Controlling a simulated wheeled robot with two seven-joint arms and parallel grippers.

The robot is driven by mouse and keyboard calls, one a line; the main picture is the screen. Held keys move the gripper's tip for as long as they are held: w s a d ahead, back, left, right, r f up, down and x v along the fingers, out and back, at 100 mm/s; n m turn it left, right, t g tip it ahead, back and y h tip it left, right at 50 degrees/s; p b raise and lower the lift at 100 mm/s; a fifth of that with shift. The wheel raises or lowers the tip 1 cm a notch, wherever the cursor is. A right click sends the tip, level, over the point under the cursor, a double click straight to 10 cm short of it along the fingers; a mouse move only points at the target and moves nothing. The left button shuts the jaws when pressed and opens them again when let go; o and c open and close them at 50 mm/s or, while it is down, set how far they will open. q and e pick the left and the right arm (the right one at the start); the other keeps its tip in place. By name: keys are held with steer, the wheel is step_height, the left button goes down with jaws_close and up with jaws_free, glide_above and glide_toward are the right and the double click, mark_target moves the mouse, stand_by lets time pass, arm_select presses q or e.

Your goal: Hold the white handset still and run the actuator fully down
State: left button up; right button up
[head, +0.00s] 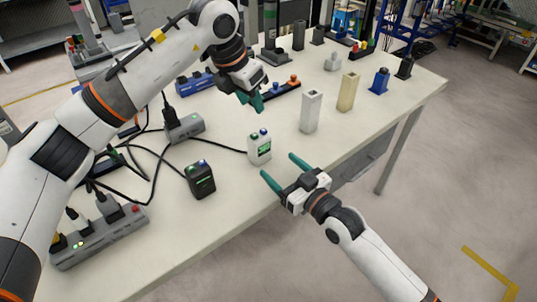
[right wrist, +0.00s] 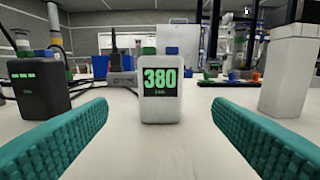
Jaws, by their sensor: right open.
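The white handset (head: 260,150) stands upright near the table's front edge. In the right wrist view the white handset (right wrist: 161,112) shows a lit green "380" on its dark screen, with a green button and a blue button on top. My right gripper (head: 280,167) is open in front of it, its teal fingers pointing toward it with a gap; nothing is between them. My left gripper (head: 251,99) hangs above the table behind the handset, apart from it; its finger opening is unclear. I cannot tell which thing is the actuator.
A black handset (head: 200,181) stands left of the white one. White (head: 311,112) and beige (head: 348,92) blocks stand to the right. Grey power strips (head: 100,236) and loose cables cover the left side. The table front between the handset and the white block is clear.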

mark_target(264, 153)
steer(key=x, duration=0.9)
steer(key=shift+w+a, duration=0.15)
steer(key=shift+w, duration=0.1)
steer(key=c, duration=1.1)
arm_select(q)
jaws_close()
arm_select(e)
steer(key=shift+c, duration=0.2)
stand_by(0.3)
